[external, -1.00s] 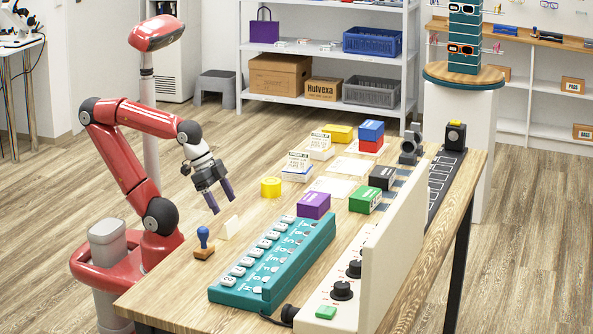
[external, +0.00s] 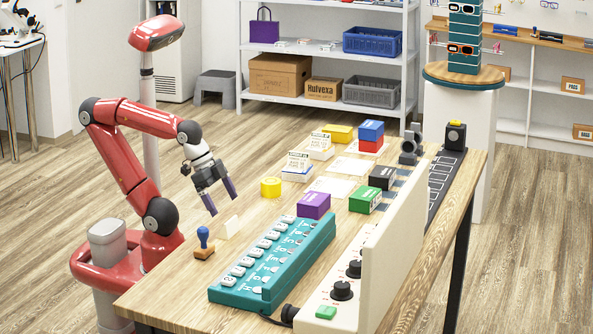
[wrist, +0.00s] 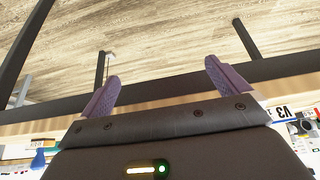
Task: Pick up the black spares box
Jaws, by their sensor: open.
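The black spares box (external: 382,177) stands on the wooden table (external: 262,221) among the boxes right of the middle, just behind the green box. My gripper (external: 223,206) is open and empty, in the air over the table's left side, well to the left of the black box. Its purple fingers point down in the external view. In the wrist view my gripper (wrist: 161,72) shows both fingers spread wide with nothing between them. I cannot make out the black box in the wrist view.
A green box (external: 365,199) and a purple box (external: 313,205) stand near the black box. A tall cream panel (external: 395,262) rises to the right.

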